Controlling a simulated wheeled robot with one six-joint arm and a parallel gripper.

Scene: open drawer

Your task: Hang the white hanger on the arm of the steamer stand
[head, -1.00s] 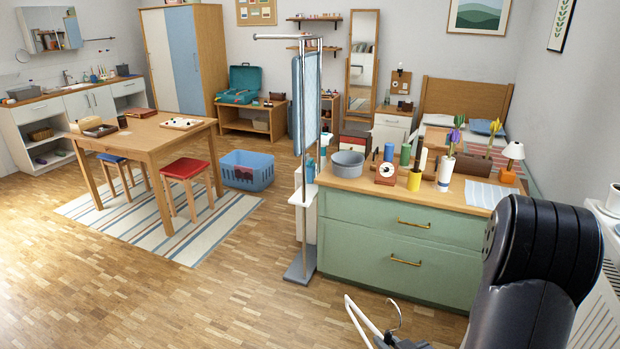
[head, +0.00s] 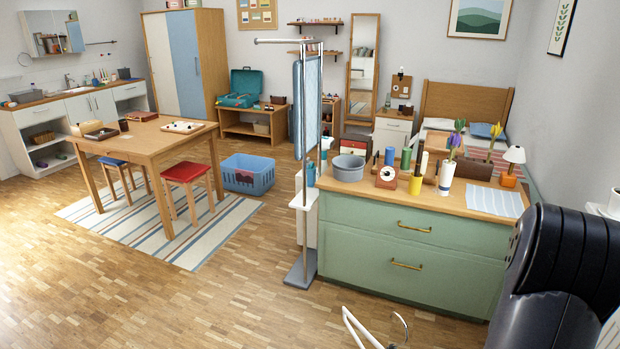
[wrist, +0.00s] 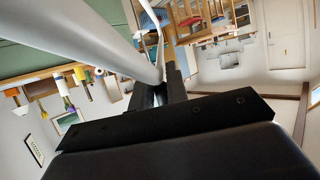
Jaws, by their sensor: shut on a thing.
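The white hanger (head: 352,325) shows at the bottom edge of the head view, with its metal hook (head: 403,326) pointing up; its lower part is cut off. In the wrist view the white hanger (wrist: 95,42) crosses the upper left, and my gripper (wrist: 163,92) is shut on it. The steamer stand (head: 304,190) is upright at the left end of the green drawer unit. Its metal arm (head: 282,41) sticks out to the left at the top. The hanger is well below this arm and nearer to me, apart from the stand.
The green drawer unit (head: 395,255), its drawers shut, stands right of the stand and carries a grey bowl (head: 348,168), a lamp (head: 512,160) and other items. A blue basket (head: 247,174) and a table with stools (head: 150,140) are at left. The wooden floor (head: 220,310) in front is clear.

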